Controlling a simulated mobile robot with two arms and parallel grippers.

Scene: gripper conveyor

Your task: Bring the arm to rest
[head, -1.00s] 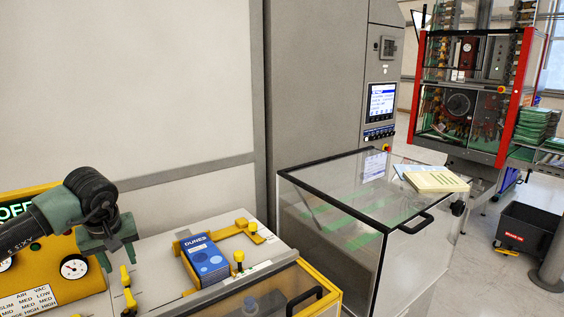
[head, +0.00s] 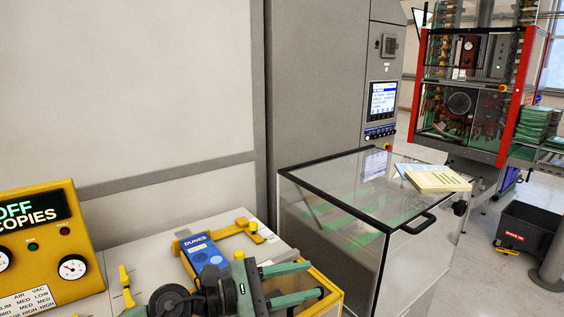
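My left gripper (head: 314,279) shows at the bottom middle of the head view, pointing right. Its two green fingers are apart with nothing between them, so it is open and empty. It is over the front part of the machine top (head: 147,258), near the yellow-framed clear cover. A blue book marked DUNES (head: 203,249) lies in the yellow guide frame (head: 240,229), just behind my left wrist, which hides its lower part. My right gripper is not in view.
A yellow control panel (head: 50,250) with gauges stands at the left. A clear-lidded box (head: 340,200) with a black handle is to the right, with cream booklets (head: 438,180) on top. A dark bin (head: 527,232) stands on the floor at the far right.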

